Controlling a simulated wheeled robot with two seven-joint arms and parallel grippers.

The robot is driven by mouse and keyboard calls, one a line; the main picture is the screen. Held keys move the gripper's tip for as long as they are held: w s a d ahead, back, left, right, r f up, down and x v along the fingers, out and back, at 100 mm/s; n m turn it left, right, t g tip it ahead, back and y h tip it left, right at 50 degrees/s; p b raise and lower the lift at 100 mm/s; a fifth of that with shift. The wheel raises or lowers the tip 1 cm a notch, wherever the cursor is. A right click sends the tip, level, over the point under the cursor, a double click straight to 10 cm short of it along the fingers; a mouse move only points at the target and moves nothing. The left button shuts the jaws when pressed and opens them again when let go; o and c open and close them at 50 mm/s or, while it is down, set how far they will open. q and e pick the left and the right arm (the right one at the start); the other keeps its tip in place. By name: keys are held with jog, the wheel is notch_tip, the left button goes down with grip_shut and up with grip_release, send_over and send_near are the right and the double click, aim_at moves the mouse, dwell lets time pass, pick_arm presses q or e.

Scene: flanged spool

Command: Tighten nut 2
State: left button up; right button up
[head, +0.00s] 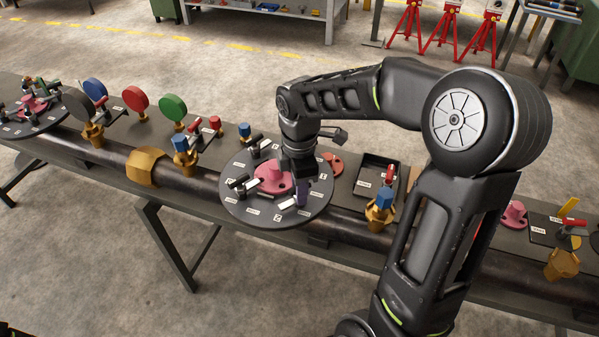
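A pink flanged spool (268,181) sits on a dark round plate (240,213) with white labels around its rim. Small clamp-like parts stand around the spool. My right gripper (302,196) points down over the right side of the spool. Its fingers are dark and small here, so I cannot tell whether they are open or shut, or whether they touch a nut. The gripper and wrist hide part of the spool and the nuts there. I cannot read which label marks nut 2. My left gripper is not in view.
A long dark bench (335,244) carries a pipe with brass fittings (146,167) and blue-topped valves (384,200). A black tray (378,168) lies right of the plate. Red, green and blue discs stand to the left. Another round plate (20,129) is at far left.

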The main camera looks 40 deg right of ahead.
jog(key=m+b, duration=0.2)
jog(key=m, duration=0.5)
jog(key=shift+f, duration=0.1)
jog(key=m, duration=0.4)
jog(key=shift+m+b, duration=0.3)
jog(key=shift+b, duration=0.1)
jog(key=m, duration=0.4)
jog(key=shift+m, duration=0.3)
jog(key=shift+r+n, duration=0.25)
jog(key=shift+n, duration=1.25)
notch_tip(320, 180, up, 5)
jog(key=p, duration=0.5)
jog(key=shift+r, duration=0.2)
jog(key=shift+r+p, duration=0.5)
jog(key=shift+r, duration=0.2)
